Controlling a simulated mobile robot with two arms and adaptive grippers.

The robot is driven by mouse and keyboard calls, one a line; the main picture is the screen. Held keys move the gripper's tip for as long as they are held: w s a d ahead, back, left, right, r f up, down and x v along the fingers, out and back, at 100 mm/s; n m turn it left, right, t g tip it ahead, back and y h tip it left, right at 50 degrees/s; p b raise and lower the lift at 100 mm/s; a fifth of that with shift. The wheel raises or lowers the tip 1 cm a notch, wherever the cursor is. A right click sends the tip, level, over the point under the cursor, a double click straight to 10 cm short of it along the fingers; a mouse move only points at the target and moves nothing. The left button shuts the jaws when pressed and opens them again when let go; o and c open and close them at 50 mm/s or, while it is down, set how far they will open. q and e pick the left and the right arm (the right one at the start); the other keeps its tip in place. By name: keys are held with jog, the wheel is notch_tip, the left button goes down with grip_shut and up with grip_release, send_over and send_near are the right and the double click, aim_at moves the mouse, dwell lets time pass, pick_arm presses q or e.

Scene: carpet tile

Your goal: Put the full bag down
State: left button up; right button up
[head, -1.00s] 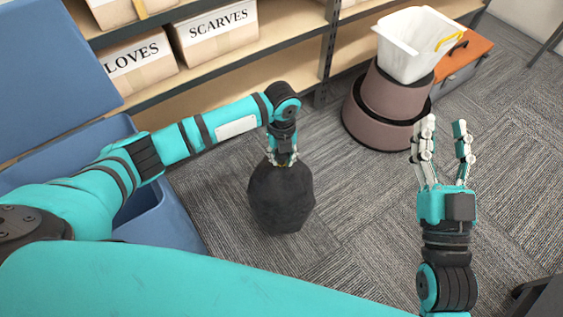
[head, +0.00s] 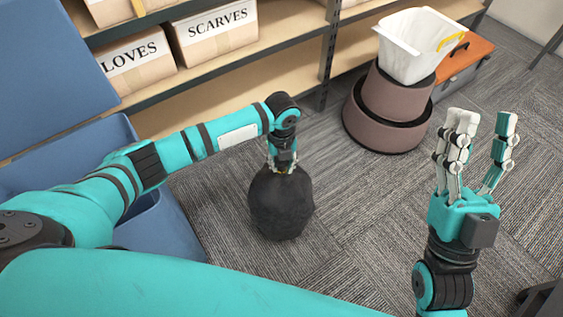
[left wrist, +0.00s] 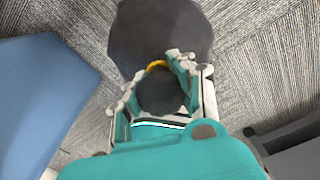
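The full bag (head: 281,205) is a dark, rounded black sack at the middle of the head view, over the grey carpet. My left gripper (head: 282,167) is above it with its fingers closed around the bag's gathered neck. In the left wrist view the fingers (left wrist: 160,85) sit around the dark neck, with a yellow band beside it, and the bag's body (left wrist: 155,35) spreads out beyond. I cannot tell whether the bag's bottom touches the carpet. My right gripper (head: 480,150) is open and empty, fingers pointing up, at the right.
A blue bin (head: 165,225) with its lid up stands at the left. Shelves with boxes marked gloves (head: 132,60) and scarves (head: 215,32) run along the back. A white basket (head: 410,50) sits on a brown stepped stool (head: 375,125), beside an orange-topped case (head: 468,52). Carpet around the bag is clear.

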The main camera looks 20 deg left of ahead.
pick_arm(q)
jog(key=o, duration=0.5)
jog(key=shift+c, duration=0.2)
